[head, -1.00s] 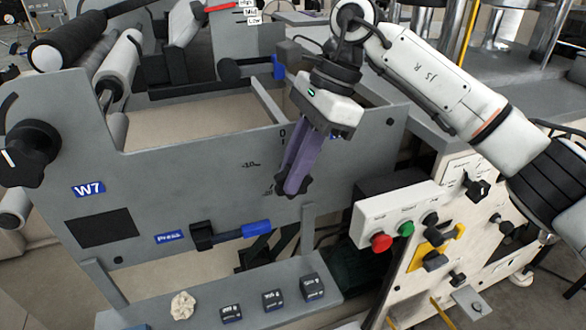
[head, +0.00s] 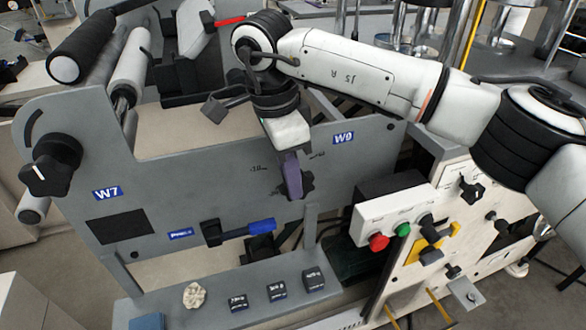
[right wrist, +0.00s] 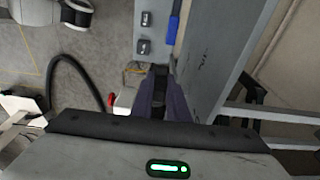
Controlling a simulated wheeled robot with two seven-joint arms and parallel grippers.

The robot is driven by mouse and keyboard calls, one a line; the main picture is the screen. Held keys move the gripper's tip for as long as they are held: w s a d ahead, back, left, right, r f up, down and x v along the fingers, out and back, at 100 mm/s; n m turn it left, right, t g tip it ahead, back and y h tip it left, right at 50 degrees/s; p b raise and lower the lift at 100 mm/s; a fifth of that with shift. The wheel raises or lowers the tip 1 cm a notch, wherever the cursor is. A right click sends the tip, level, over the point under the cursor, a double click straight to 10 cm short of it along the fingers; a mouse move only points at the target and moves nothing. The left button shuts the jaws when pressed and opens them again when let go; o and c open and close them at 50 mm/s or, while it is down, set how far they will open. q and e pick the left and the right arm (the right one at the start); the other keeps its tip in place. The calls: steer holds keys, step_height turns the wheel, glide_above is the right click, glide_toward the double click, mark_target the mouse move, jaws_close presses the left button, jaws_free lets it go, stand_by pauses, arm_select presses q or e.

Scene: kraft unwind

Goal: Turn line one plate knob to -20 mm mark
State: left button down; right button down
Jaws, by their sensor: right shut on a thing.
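The black lobed plate knob (head: 307,184) sits on the grey side panel (head: 215,180), below the W9 label (head: 343,138). Small dark scale marks (head: 258,168) are printed around it, too small to read. My right gripper (head: 296,188) has its purple fingers shut on the knob. The fingers cover the knob's left part, and I cannot tell which mark it points to. In the right wrist view, the purple fingers (right wrist: 161,110) close around a dark part beside the panel. My left gripper is not in view.
Another black knob (head: 50,165) is near the W7 label (head: 108,193). A blue-handled lever (head: 248,230) projects below. A control box (head: 395,220) with red and green buttons is at the right. Small dark blocks (head: 276,292) and a crumpled pale lump (head: 194,295) are on the front ledge.

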steer(key=shift+r+h, duration=0.1)
steer(key=shift+h, duration=0.3)
steer(key=c, duration=1.7)
jaws_free()
steer(key=v, duration=0.5)
steer(key=p+v, duration=0.1)
steer(key=v, duration=0.4)
steer(key=shift+s+a, duration=0.1)
steer(key=shift+s, duration=0.15)
